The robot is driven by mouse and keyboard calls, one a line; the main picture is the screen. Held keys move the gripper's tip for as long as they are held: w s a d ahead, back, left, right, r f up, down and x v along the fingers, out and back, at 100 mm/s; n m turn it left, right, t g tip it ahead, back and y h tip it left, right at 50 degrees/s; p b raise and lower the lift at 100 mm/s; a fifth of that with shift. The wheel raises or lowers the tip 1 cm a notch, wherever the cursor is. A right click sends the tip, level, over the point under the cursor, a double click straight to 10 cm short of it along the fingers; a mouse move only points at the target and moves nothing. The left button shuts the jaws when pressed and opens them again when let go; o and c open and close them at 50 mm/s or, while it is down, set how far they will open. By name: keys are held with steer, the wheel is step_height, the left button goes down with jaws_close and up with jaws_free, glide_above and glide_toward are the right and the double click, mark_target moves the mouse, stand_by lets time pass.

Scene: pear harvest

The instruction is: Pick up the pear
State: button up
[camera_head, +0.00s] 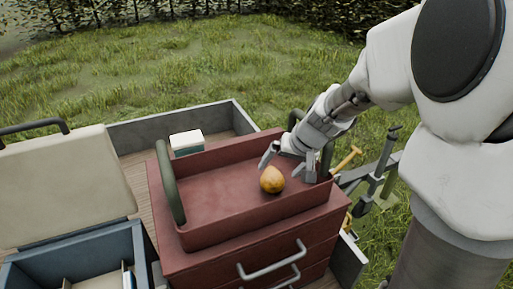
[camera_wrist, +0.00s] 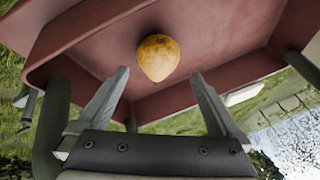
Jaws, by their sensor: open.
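A yellow-orange pear (camera_head: 272,179) lies in the red tray (camera_head: 215,200) on top of a red drawer chest. In the head view my gripper (camera_head: 287,168) is open and reaches in over the right part of the tray, its fingers just behind and to the sides of the pear. In the wrist view the pear (camera_wrist: 158,57) lies ahead of the open fingers of my gripper (camera_wrist: 160,80), near the middle and beyond the fingertips. Nothing is between the fingers. Whether a finger touches the pear or tray cannot be told.
The tray has raised walls and a dark green handle (camera_head: 170,182) at its left end. Metal drawer handles (camera_head: 272,262) stick out at the chest's front. A blue box (camera_head: 75,262) with an open lid is at left; a small white-topped box (camera_head: 187,142) stands behind the tray.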

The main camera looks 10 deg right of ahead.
mark_target(277, 174)
steer(key=shift+d+x, duration=0.2)
steer(key=shift+x, duration=2.4)
steer(key=shift+s+f, duration=0.1)
steer(key=c, duration=1.4)
